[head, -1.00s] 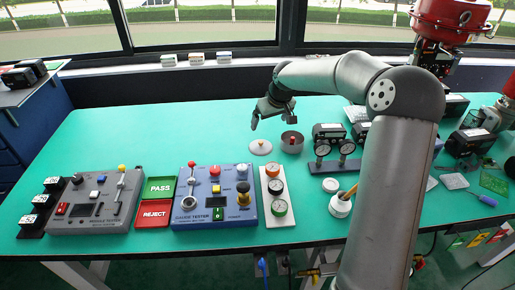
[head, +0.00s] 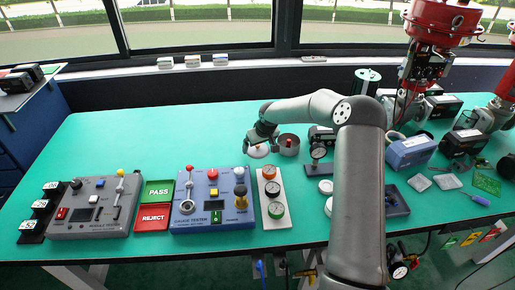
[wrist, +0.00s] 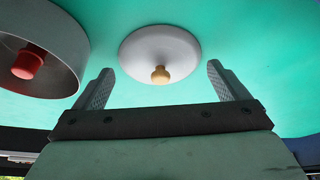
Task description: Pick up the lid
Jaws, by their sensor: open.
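The lid (head: 257,153) is a pale round disc with a small tan knob, lying flat on the green bench. In the wrist view the lid (wrist: 160,45) lies ahead of my gripper (wrist: 160,70), with its knob about centred between the two fingers. My gripper (head: 258,140) is open and empty, close above the lid in the head view and partly covering it. I cannot tell the exact height left between fingers and knob. A round grey dish (head: 282,151) with a red knob inside stands just right of the lid; it also shows at left in the wrist view (wrist: 65,60).
A gauge tester (head: 212,205), a strip of dials (head: 283,217) and a module tester (head: 88,215) stand along the front. My arm hides part of the bench at right. A blue box (head: 410,152) and red valve equipment (head: 440,22) are at right. The back left bench is clear.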

